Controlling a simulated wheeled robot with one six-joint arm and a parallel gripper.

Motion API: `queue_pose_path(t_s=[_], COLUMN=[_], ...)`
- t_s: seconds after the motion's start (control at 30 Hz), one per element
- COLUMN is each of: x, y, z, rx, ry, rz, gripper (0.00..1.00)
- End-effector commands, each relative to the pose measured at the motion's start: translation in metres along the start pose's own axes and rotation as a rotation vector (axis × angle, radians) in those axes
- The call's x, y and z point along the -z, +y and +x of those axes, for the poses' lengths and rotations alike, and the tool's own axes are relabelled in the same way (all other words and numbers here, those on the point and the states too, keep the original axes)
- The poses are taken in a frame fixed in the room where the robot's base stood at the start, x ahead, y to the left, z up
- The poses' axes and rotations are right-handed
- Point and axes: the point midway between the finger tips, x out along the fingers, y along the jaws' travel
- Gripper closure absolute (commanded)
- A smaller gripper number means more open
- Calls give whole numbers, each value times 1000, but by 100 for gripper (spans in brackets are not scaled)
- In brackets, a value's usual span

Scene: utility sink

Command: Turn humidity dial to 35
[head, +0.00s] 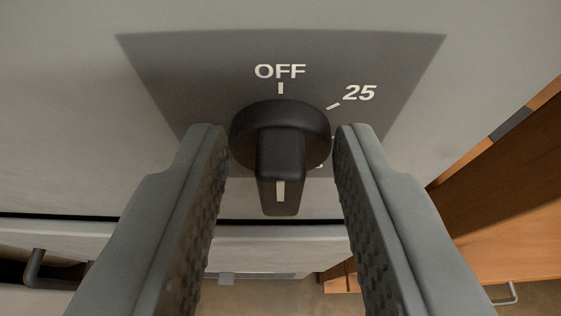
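The humidity dial (280,130) is a black round knob with a raised grip bar, on a dark grey panel (200,60). The bar stands in line with the OFF mark (280,88) and has a white line on its end (280,190). The 25 label (359,93) is at the upper right of the knob. Another label is mostly hidden behind the knob and right finger; I cannot read it, and no 35 shows. My gripper (280,140) is open, its two fingers on either side of the knob, apart from the grip bar.
The panel sits on a pale grey front (80,120). Below it are a dark gap and a dark handle (55,270) at lower left. A wooden cabinet (510,200) with a metal handle stands at the right. The floor shows at the bottom.

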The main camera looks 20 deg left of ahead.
Motion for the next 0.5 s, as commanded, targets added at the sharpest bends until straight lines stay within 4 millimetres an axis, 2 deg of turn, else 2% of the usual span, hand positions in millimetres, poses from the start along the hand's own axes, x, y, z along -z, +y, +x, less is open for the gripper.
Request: queue_pose_path(t_s=[0.03, 0.13, 0.17, 0.5], x=[0, 0, 0, -1], y=[0, 0, 0, 1], z=[0, 0, 0, 0], rx=[0, 0, 0, 10], ry=[0, 0, 0, -1], rz=[0, 0, 0, 25], gripper=[77, 97, 100, 100])
